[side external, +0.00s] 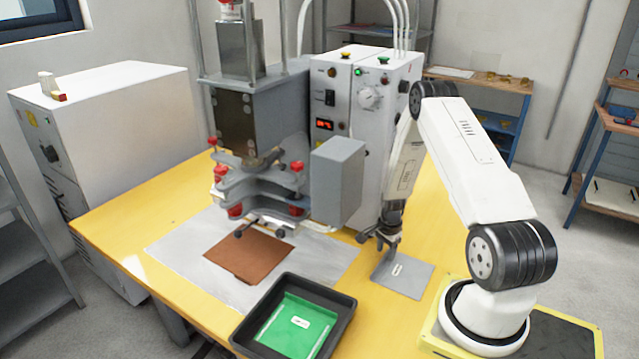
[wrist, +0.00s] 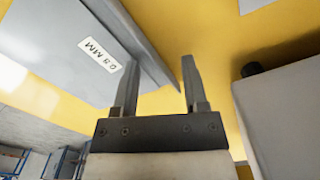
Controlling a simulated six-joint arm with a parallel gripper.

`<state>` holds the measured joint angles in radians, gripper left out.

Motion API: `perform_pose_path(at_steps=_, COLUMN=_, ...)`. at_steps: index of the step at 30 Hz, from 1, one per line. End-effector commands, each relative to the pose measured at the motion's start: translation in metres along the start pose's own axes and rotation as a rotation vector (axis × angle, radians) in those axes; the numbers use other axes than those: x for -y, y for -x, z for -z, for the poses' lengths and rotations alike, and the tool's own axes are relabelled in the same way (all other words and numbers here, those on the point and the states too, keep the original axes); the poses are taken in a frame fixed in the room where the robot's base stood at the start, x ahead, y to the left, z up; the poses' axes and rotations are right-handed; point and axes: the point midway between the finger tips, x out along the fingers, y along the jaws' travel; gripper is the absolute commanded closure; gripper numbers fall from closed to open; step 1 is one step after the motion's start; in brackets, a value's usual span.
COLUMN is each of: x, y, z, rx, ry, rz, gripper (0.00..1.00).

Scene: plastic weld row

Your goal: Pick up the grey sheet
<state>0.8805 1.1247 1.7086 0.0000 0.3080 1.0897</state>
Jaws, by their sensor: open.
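The grey sheet (side external: 408,278) lies flat on the yellow table in front of the arm, with a small white label on it. In the wrist view the sheet (wrist: 55,45) fills the upper left, and its label reads 0.8 MM. My gripper (side external: 385,247) is open at the sheet's far left corner in the side view. In the wrist view my gripper (wrist: 159,62) has its left finger over the sheet's edge region and its right finger over yellow table. I cannot tell whether either finger touches the sheet.
The welding machine (side external: 365,95) stands close behind my gripper, with a grey box (side external: 338,180) jutting out to its left. A brown sheet (side external: 248,255) lies on a pale plate (side external: 180,248). A black tray (side external: 341,308) holding a green sheet (side external: 290,335) stands at the front.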

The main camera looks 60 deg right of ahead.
Motion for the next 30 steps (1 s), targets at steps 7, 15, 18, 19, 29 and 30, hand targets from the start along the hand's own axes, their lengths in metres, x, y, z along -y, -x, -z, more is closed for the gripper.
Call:
perform_pose_path(at_steps=7, x=0.0001, y=-0.0053, z=0.0001, rx=0.0, ry=0.0, rz=0.0, gripper=0.43)
perform_pose_path(at_steps=15, x=0.0, y=-0.0051, z=0.0001, rx=0.0, ry=0.0, rz=0.0, gripper=0.43)
perform_pose_path(at_steps=18, x=-0.0001, y=-0.005, z=0.0, rx=0.0, ry=0.0, rz=0.0, gripper=0.43)
perform_pose_path(at_steps=19, x=-0.0001, y=-0.005, z=0.0001, rx=0.0, ry=0.0, rz=0.0, gripper=0.47)
perform_pose_path(at_steps=29, x=-0.0001, y=-0.005, z=0.0, rx=0.0, ry=0.0, rz=0.0, gripper=1.0)
perform_pose_path(at_steps=30, x=-0.0001, y=-0.005, z=0.0, rx=0.0, ry=0.0, rz=0.0, gripper=1.0)
